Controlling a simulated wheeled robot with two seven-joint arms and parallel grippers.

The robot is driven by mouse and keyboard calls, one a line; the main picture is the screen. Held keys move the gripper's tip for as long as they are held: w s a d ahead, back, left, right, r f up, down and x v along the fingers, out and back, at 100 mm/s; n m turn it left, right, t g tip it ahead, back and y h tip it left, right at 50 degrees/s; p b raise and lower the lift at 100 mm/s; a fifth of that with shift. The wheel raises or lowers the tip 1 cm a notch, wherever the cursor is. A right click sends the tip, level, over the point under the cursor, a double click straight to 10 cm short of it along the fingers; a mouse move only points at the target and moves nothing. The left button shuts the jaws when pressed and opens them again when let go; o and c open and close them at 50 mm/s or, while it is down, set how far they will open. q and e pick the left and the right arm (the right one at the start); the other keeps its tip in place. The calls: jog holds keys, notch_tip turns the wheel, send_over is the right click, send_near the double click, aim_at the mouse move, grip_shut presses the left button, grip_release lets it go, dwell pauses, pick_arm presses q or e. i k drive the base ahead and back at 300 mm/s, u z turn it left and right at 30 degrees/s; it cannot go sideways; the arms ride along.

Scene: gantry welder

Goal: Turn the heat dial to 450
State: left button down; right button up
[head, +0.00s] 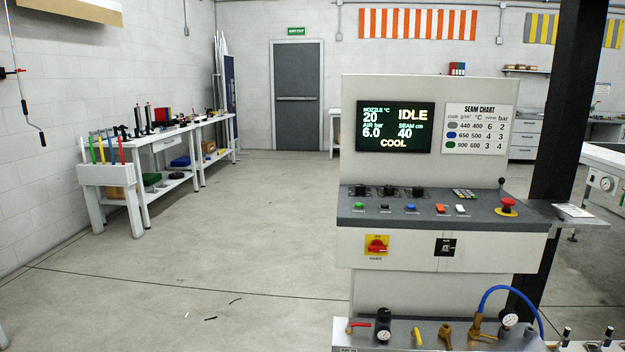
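The control console (450,255) stands right of centre in the head view. Three black dials sit in a row on its sloped dark panel: a left dial (361,190), a middle dial (390,191) and a right dial (417,192). Their labels are too small to read, so I cannot tell which is the heat dial or where it points. The display (395,127) above reads nozzle 20 °C, IDLE, air 6.0 bar, seam 40 cm, COOL. The seam chart (475,128) hangs beside it. Neither of my grippers shows in this view.
Several buttons, a red emergency stop (507,204) and a red-yellow switch (377,245) are on the console. A dark post (568,120) rises at right.

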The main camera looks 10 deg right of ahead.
aim_at(359, 189)
jog(key=u, duration=0.8)
jog(key=i, duration=1.65)
jog(key=z, duration=0.75)
